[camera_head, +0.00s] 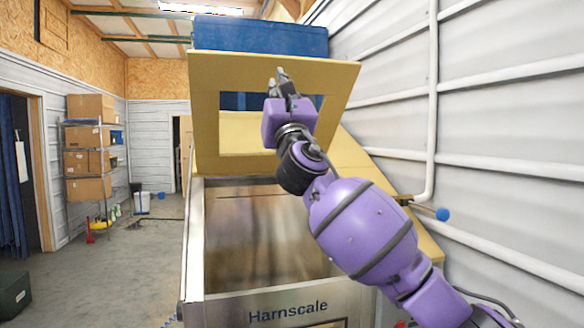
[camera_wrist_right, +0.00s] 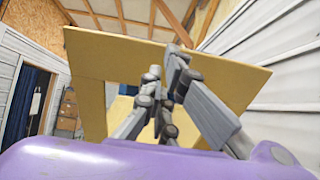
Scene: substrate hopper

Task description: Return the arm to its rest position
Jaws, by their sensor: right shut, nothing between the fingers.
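My right arm reaches up and forward from the lower right in the head view. Its gripper (camera_head: 281,72) is shut and empty, in front of the yellow framed panel (camera_head: 220,72) that stands raised over the hopper. In the right wrist view the gripper fingers (camera_wrist_right: 165,60) point up at the same panel (camera_wrist_right: 95,50); I cannot tell if they touch it. The steel hopper (camera_head: 225,305), marked "Harnscale", is open below the arm, and its inner walls show. My left gripper is not in view.
A blue box (camera_head: 260,38) is behind the top of the panel. A blue-tipped lever (camera_head: 441,214) sticks out at the hopper's right, near my arm. A white ribbed wall (camera_head: 520,140) closes the right side.

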